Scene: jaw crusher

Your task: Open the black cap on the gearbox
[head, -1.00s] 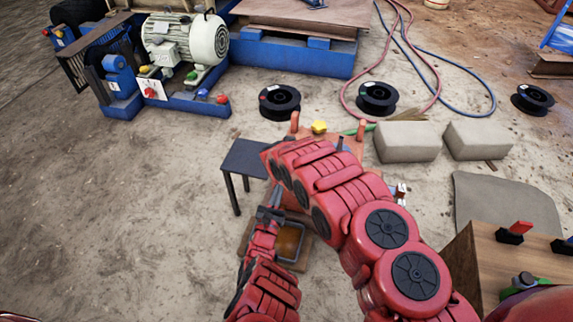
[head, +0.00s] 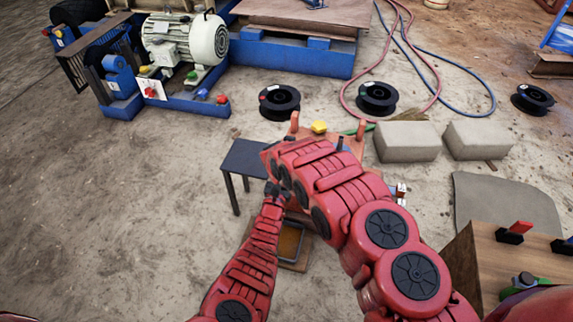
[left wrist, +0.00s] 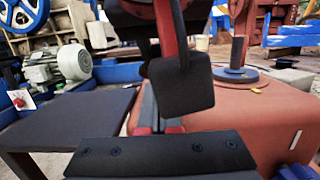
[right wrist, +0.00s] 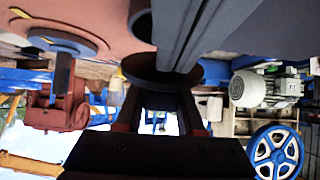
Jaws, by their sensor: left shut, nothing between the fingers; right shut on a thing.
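The gearbox is a reddish-orange housing (head: 355,145), mostly hidden behind my right arm in the head view. Its smooth side (left wrist: 265,120) fills the right of the left wrist view. In the right wrist view it appears upside down at the top (right wrist: 100,20). A black round cap (right wrist: 150,68) sits at the fingertips of my right gripper (right wrist: 160,95), which is shut on it. Whether it touches the housing is unclear. My left gripper (head: 272,190) is shut and empty beside the gearbox, close to the right one. Dark parts overlap in the left wrist view.
A small dark table (head: 243,158) stands left of the gearbox. A framed tray (head: 290,242) lies below my arms. Two grey blocks (head: 407,141) and several black spools (head: 279,101) are on the floor behind. A wooden bench (head: 500,265) is at right. The left floor is clear.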

